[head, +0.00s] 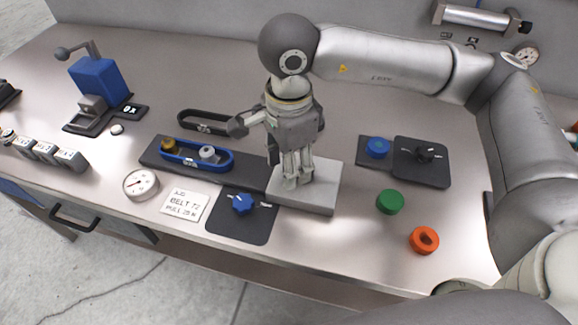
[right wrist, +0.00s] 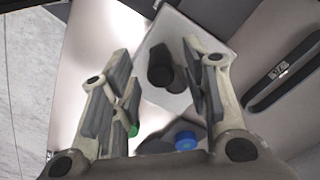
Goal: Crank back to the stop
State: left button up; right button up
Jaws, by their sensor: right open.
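My right gripper (head: 297,181) points down over a pale grey block (head: 325,188) on the bench. In the right wrist view its two fingers (right wrist: 161,68) stand apart. Between them a dark round upright part (right wrist: 160,73), possibly the crank's handle, rises from the pale block (right wrist: 212,45); I cannot tell whether a finger touches it. In the head view the gripper hides this part. Left of the block, a blue belt (head: 218,167) loops round a brass and a grey pulley on a dark base (head: 250,172). My left gripper is not in view.
A blue knob (head: 242,204) on a black plate and a belt card (head: 185,204) lie in front. A dial gauge (head: 141,184) is further left. A green cylinder (head: 390,201), an orange ring (head: 424,240) and a black-knobbed plate (head: 436,174) are at right. A blue machine (head: 98,80) stands far left.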

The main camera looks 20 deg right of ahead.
notch_tip(320, 180, up, 10)
dwell(0.3)
dwell(0.3)
